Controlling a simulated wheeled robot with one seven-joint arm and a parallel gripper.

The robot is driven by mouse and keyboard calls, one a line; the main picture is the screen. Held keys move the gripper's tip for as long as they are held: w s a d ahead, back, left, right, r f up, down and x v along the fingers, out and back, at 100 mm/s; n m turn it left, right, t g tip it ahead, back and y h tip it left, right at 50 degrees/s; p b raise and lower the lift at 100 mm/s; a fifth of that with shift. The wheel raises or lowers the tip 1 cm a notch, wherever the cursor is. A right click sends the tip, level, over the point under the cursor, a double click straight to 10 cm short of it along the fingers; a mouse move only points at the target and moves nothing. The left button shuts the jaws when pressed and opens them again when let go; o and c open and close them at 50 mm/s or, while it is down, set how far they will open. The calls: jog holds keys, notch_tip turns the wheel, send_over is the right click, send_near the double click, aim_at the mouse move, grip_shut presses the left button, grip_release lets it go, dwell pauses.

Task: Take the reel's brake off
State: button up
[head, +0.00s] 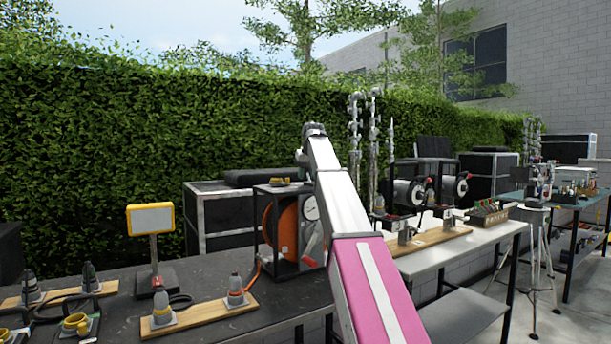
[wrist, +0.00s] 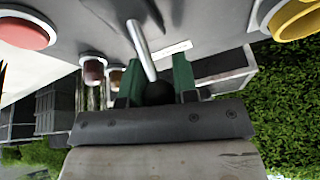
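In the wrist view my gripper (wrist: 156,80) has two green-lined fingers, one on each side of a black ball knob (wrist: 158,94). The knob fills the gap between them, and the gripper looks shut on it. A bright metal lever (wrist: 142,50) runs from the knob up to a grey panel (wrist: 85,35). My gripper is hidden there. I cannot tell which unit the lever belongs to.
A red round knob (wrist: 28,30) and a yellow ring (wrist: 295,18) flank the lever. Two more reels (head: 408,192) stand in black frames right of my arm. A yellow-framed screen (head: 151,219) and wooden boards with plugs (head: 200,317) occupy the dark bench. A hedge (head: 130,150) runs behind.

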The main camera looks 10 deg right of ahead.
grip_shut()
jog(key=t, duration=0.1)
jog(key=s+t+y, duration=0.1)
jog(key=s+r+t, duration=0.1)
jog(key=t, duration=0.1)
jog(key=shift+s+d+y, duration=0.1)
jog(key=shift+d+y, duration=0.2)
jog(key=shift+d, duration=0.1)
jog(key=shift+s+d+r+t+y, duration=0.2)
jog(key=shift+s+t+y, duration=0.2)
jog(key=shift+t, duration=0.65)
jog(key=shift+s+d+r+t+y, duration=0.15)
jog(key=shift+s+t+y, duration=0.25)
jog(key=shift+t, duration=0.65)
jog(key=o, duration=0.7)
grip_release()
